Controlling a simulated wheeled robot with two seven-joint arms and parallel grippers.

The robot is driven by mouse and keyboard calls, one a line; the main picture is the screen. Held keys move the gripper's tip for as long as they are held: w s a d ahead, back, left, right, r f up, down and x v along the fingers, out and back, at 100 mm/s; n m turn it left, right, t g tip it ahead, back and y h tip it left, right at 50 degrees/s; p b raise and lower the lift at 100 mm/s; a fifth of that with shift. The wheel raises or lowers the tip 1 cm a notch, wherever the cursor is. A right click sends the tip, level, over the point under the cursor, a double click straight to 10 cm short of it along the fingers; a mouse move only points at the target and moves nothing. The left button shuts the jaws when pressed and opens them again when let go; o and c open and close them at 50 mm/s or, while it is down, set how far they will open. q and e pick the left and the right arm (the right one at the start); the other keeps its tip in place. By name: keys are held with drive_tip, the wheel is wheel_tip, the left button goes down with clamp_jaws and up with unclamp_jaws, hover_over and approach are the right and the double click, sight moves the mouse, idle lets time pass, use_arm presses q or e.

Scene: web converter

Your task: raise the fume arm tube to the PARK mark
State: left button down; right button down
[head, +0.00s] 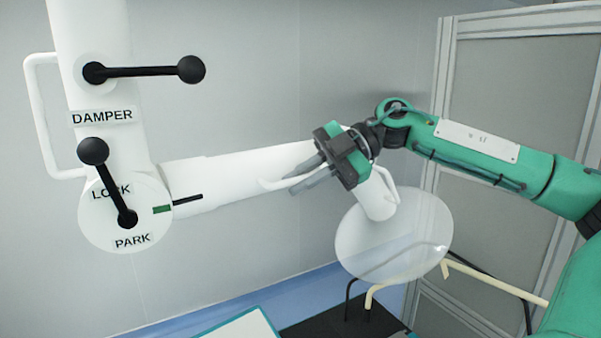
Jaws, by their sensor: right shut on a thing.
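The white fume arm tube (230,172) runs right from a round joint plate (95,228), sloping slightly up. The plate carries the words LOCK and PARK (132,240) and a green mark (162,209). A black pointer line (188,200) on the tube's side lies just right of the green mark and a little higher. A black lock lever (110,185) with a ball end points up and left. My left gripper is out of view.
A clear round hood (394,235) hangs below the tube's end. Above the joint is a black damper handle (145,71) on the white column. A framed grey panel (520,90) stands behind my right arm. Below are a black surface (330,325) and bent cream and black rods.

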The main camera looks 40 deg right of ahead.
drive_tip(key=shift+r, duration=0.3)
drive_tip(key=c, duration=1.5)
unclamp_jaws()
drive_tip(key=shift+s, duration=0.1)
drive_tip(key=shift+f, duration=0.1)
drive_tip(key=shift+s+d+b, duration=0.15)
drive_tip(key=shift+d+b, duration=0.4)
drive_tip(key=shift+b, duration=0.05)
drive_tip(key=b+v, duration=0.4)
drive_tip(key=v, duration=0.9)
drive_tip(key=shift+s+a, duration=0.2)
